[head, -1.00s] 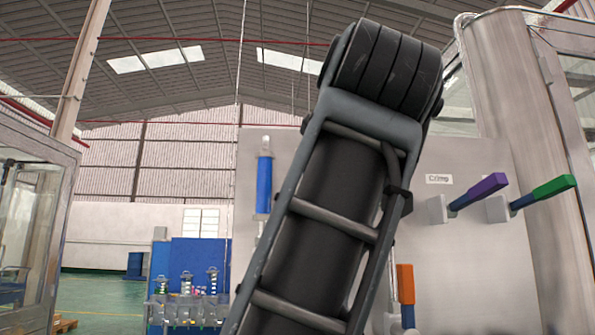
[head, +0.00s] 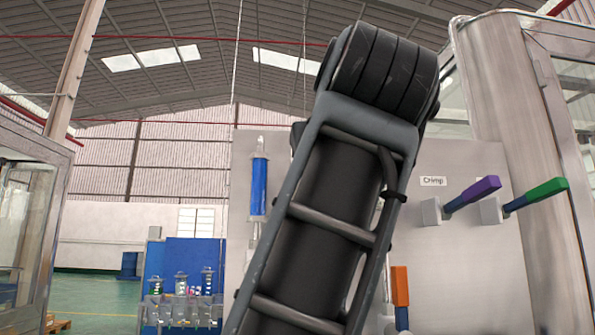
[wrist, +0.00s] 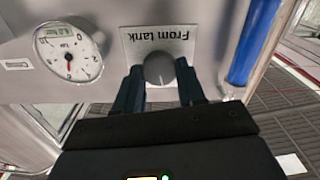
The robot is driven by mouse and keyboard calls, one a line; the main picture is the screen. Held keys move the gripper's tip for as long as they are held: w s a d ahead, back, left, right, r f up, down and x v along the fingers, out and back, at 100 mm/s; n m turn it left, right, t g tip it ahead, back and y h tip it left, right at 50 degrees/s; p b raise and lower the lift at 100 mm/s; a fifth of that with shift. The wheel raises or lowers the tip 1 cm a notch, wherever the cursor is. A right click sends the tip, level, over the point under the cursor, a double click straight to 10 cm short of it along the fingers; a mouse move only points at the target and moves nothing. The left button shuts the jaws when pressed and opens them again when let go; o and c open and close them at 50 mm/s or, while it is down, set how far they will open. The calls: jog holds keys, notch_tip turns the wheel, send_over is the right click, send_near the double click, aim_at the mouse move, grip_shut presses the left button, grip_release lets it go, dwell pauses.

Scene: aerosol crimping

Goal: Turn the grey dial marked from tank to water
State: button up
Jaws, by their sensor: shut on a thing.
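The grey dial (wrist: 158,69) shows in the wrist view, on a panel below an upside-down label plate reading "From tank" (wrist: 150,34). A light pointer line is visible on the dial. My gripper (wrist: 160,82) is at the dial with one dark finger on each side of it, shut on it. In the head view my arm covers the middle of the panel, and neither the dial nor my gripper can be seen there. No "water" marking is legible.
A pressure gauge (wrist: 69,52) is left of the dial in the wrist view, and a blue cylinder (wrist: 252,42) is to its right. The head view shows purple (head: 473,194) and green (head: 537,194) handles by a "Crimp" label, and an orange handle (head: 400,286).

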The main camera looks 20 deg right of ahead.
jog(key=shift+m, duration=0.6)
jog(key=o, duration=1.1)
jog(key=shift+c, duration=0.2)
jog(key=b+v, duration=0.1)
jog(key=v, duration=0.7)
